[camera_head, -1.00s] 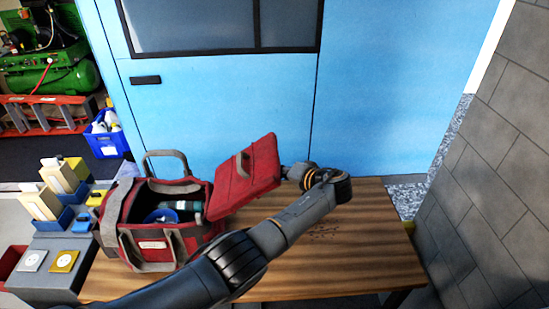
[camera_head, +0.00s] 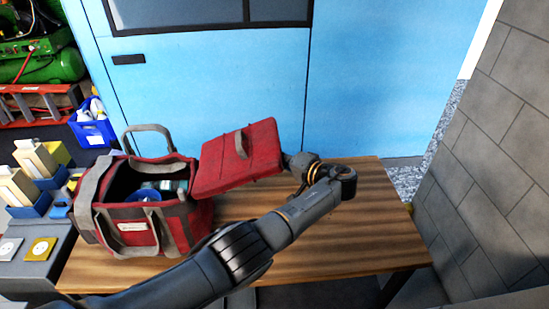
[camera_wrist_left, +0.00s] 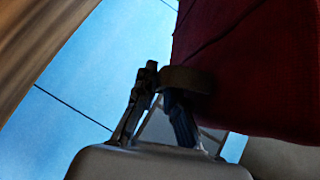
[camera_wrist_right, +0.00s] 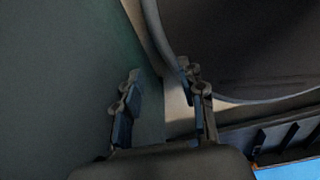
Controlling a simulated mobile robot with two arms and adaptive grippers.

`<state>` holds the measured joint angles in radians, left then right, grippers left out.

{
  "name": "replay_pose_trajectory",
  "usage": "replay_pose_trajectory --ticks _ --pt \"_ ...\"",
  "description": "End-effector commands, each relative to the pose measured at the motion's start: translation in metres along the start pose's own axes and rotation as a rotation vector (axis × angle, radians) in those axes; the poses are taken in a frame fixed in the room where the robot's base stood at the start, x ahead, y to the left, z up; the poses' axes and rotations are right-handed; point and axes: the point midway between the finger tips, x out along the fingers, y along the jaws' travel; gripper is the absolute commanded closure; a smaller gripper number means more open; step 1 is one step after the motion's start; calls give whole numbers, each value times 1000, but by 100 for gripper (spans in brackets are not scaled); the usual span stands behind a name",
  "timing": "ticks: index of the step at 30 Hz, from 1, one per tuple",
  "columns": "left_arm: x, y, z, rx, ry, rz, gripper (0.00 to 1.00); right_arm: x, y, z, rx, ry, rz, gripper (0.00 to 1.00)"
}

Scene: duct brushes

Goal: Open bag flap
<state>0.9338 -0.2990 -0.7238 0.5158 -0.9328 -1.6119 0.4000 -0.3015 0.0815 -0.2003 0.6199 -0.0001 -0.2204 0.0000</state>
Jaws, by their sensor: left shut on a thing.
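The red and grey tool bag (camera_head: 163,232) stands on the left part of the wooden table with its top open. A blue round item (camera_head: 146,195) and a teal item show inside. Its red flap (camera_head: 222,172), with a grey handle strap, is raised and tilted to the right of the opening. My left gripper (camera_head: 294,162) is shut at the flap's right edge. In the left wrist view its fingers (camera_wrist_left: 160,92) close at a dark tab on the red flap (camera_wrist_left: 255,60). My right gripper (camera_wrist_right: 158,92) shows only in its wrist view, open with nothing between its fingers.
The wooden table (camera_head: 330,235) is bare to the right of the bag. A blue door (camera_head: 220,90) is behind, and a grey tiled wall (camera_head: 490,190) bounds the right side.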

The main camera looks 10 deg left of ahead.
Motion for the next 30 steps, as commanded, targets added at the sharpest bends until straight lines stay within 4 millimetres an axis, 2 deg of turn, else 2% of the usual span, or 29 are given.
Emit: replay_pose_trajectory --ticks 4,5,6,17,23,30 --pt "3 1 4 4 -14 -1 100 0 0 -2 1 3 0 60" --pt "3 1 4 4 -14 -1 86 0 0 -2 1 3 0 60" --pt "3 1 4 4 -13 -1 79 0 0 -2 1 3 0 60" --pt "1 -2 1 -1 -5 0 79 0 0 -3 1 5 0 60" --pt "-3 -24 -4 -6 -4 -1 79 0 -1 -2 1 3 -1 60" --pt "-12 -70 -15 -4 -7 -1 79 0 -1 -2 1 3 -1 60"
